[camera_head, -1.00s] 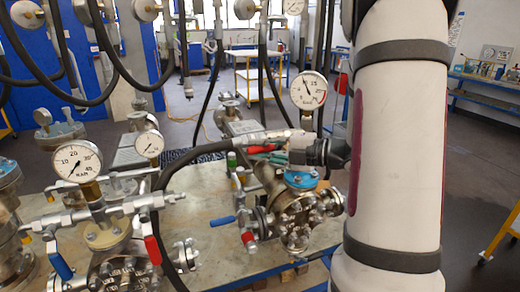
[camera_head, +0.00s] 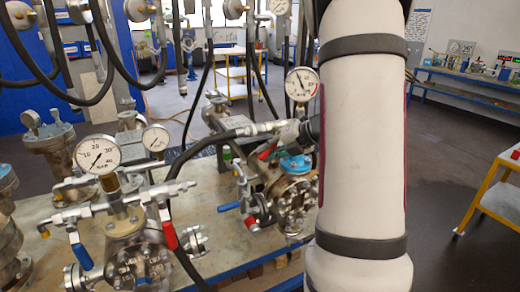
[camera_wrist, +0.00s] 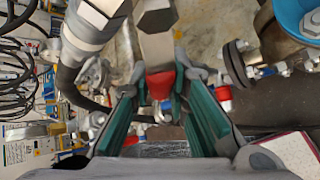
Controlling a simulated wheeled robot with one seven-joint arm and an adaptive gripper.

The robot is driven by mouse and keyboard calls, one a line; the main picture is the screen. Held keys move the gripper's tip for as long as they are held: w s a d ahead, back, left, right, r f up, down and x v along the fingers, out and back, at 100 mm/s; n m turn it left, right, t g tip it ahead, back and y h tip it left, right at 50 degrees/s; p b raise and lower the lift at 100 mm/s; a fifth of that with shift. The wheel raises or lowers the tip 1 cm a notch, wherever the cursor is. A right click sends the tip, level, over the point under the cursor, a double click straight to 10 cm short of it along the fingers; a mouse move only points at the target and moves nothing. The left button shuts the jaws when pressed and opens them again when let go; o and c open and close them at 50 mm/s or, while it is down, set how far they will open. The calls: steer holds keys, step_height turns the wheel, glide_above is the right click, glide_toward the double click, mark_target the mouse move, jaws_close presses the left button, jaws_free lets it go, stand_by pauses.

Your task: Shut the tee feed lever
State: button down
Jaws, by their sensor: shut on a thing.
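The tee feed lever appears to be the red-sleeved handle (camera_wrist: 160,84) in the wrist view, on a grey metal fitting beside the hose end. My gripper (camera_wrist: 165,78) has its green-padded fingers on either side of this red sleeve and is shut on it. In the head view the red lever (camera_head: 267,152) shows as a short tilted piece beside the fitting at the end of the black hose (camera_head: 205,147). My arm (camera_head: 362,150) stands in front and covers most of the gripper there.
A pressure gauge (camera_head: 300,85) stands just behind the fitting. A flanged vessel with a blue top (camera_head: 297,163) sits below it. Another vessel with a gauge (camera_head: 99,154), blue lever (camera_head: 82,257) and red lever (camera_head: 169,235) stands at front left.

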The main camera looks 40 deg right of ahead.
steer(key=shift+s+d+f+n+g+h+b, duration=0.25)
steer(key=shift+d+f+n+g+h+b, duration=0.3)
steer(key=shift+d+h+b, duration=0.5)
steer(key=shift+s+d+f+n+g+h+b, duration=0.3)
steer(key=shift+d+n+h+b, duration=0.4)
steer(key=shift+h, duration=0.65)
steer(key=shift+s+d+f+n+g+h+b, duration=0.2)
steer(key=shift+d+f+n+g+h+b, duration=0.2)
steer(key=shift+d+n+h+b, duration=0.55)
steer(key=shift+a+h, duration=0.15)
steer(key=shift+h, duration=0.1)
steer(key=c, duration=1.5)
jaws_free()
steer(key=shift+r, duration=0.1)
steer(key=shift+r, duration=0.1)
